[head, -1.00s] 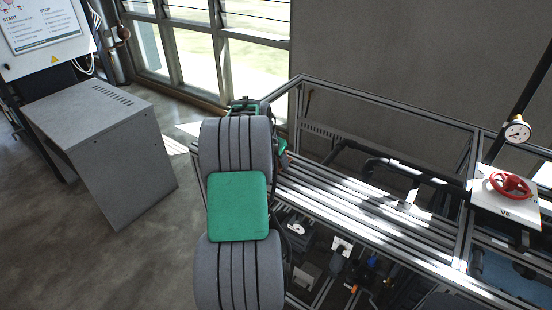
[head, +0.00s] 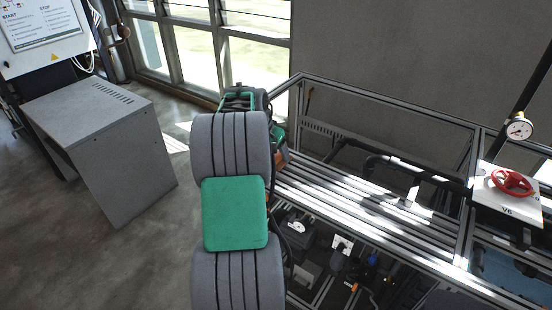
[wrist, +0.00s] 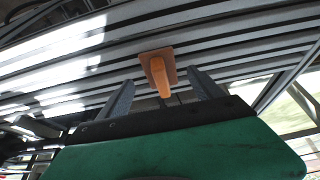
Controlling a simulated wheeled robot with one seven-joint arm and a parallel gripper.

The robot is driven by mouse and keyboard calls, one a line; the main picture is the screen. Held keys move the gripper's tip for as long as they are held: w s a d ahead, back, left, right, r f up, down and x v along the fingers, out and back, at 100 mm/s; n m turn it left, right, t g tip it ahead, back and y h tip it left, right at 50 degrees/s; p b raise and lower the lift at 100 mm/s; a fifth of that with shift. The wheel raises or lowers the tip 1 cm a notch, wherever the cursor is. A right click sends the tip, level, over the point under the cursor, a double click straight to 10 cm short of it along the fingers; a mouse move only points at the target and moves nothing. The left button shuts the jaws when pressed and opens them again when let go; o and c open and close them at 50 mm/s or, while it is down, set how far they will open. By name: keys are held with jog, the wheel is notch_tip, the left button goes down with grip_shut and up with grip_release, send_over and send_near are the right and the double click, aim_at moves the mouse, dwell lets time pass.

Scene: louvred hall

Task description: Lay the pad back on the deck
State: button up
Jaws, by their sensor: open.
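The orange pad (wrist: 158,69), a small square plate with an upright grip, shows in the wrist view against the slatted metal deck (wrist: 225,52). It appears to lie flat on the slats. My gripper (wrist: 162,77) is open, with one grey finger on each side of the pad's grip. I cannot tell how far apart in depth the fingertips and the grip are. In the head view the deck (head: 360,205) stretches right of my arm, which hides the fingers. A patch of orange shows beside my wrist there, and I cannot tell whether it is the pad.
A metal frame surrounds the deck, with a rail (head: 385,100) along the back. A red handwheel (head: 511,183) and a gauge (head: 519,129) stand at the right. A grey cabinet (head: 100,140) stands on the left. Pipes and fittings lie below the deck.

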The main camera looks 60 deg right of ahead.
jog(key=s+v, duration=0.1)
jog(key=v, duration=0.7)
jog(key=w+a+r+n+t, duration=0.1)
jog(key=w+a+n, duration=0.25)
jog(key=a, duration=0.55)
jog(key=w+a+n+t+y, duration=0.1)
jog(key=w+a+n, duration=0.3)
jog(key=a, duration=0.5)
jog(key=w+a+r+n+t, duration=0.1)
jog(key=w+a+n, duration=0.1)
jog(key=w+a, duration=0.5)
jog(key=s+a+f+n+y, duration=0.1)
jog(key=s+a+n, duration=0.1)
jog(key=a, duration=0.7)
jog(key=s+a+f+n+t+y, duration=0.1)
jog(key=s+a+f+n, duration=0.1)
jog(key=a+n, duration=0.3)
jog(key=s+a+f+n+y, duration=0.1)
jog(key=s+a+f+n, duration=0.1)
jog(key=a, duration=1.1)
jog(key=shift+s+f+n+y+b, duration=0.3)
jog(key=shift+s+n, duration=0.55)
jog(key=shift+s, duration=0.35)
